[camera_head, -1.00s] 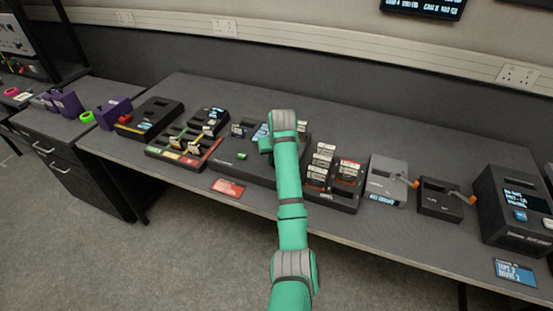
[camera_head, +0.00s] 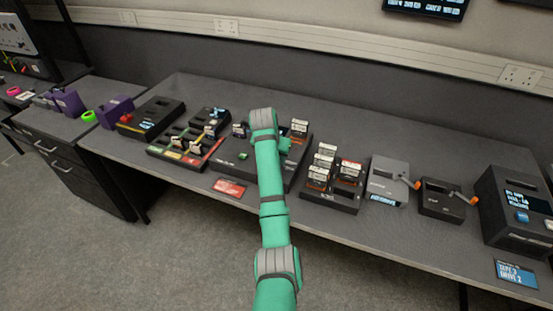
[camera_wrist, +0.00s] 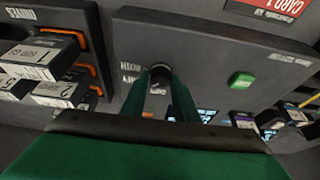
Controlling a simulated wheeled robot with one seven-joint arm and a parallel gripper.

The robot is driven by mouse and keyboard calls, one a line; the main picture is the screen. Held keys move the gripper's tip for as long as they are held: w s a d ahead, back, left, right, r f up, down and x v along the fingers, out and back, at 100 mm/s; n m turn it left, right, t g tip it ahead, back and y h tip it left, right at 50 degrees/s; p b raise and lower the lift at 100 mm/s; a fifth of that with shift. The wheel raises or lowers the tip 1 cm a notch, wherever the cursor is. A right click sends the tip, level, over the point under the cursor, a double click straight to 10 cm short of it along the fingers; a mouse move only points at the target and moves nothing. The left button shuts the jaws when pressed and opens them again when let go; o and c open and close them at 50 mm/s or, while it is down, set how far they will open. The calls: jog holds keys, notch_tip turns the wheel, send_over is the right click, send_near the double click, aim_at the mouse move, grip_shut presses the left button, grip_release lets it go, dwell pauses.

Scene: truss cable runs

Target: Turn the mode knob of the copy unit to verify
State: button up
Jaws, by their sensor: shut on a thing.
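The copy unit (camera_head: 233,165) is a wide dark console in the middle of the bench, partly hidden behind my arm in the head view. Its grey panel (camera_wrist: 205,62) fills much of the wrist view. The mode knob (camera_wrist: 161,70) is a small dark round knob, with pale lettering beside it that is upside down and hard to read. My gripper (camera_wrist: 161,84) has its green fingers on either side of the knob, shut on it. Which setting the knob points to cannot be told. In the head view the knob and fingertips are hidden.
A green button (camera_wrist: 242,80) and small lit screens (camera_wrist: 207,114) are near the fingers. Racks of cartridges (camera_head: 327,168) stand right of the console, and a slotted tray (camera_head: 187,146) stands left. A red card (camera_head: 229,187) lies at the front.

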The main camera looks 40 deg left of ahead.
dwell(0.3)
jog(key=o, duration=1)
jog(key=shift+o, duration=0.2)
jog(key=a+v, duration=0.1)
jog(key=v, duration=0.9)
jog(key=shift+s+d+r, duration=0.25)
jog(key=shift+d+r, duration=0.1)
jog(key=shift+d, duration=0.15)
jog(key=shift+w, duration=0.1)
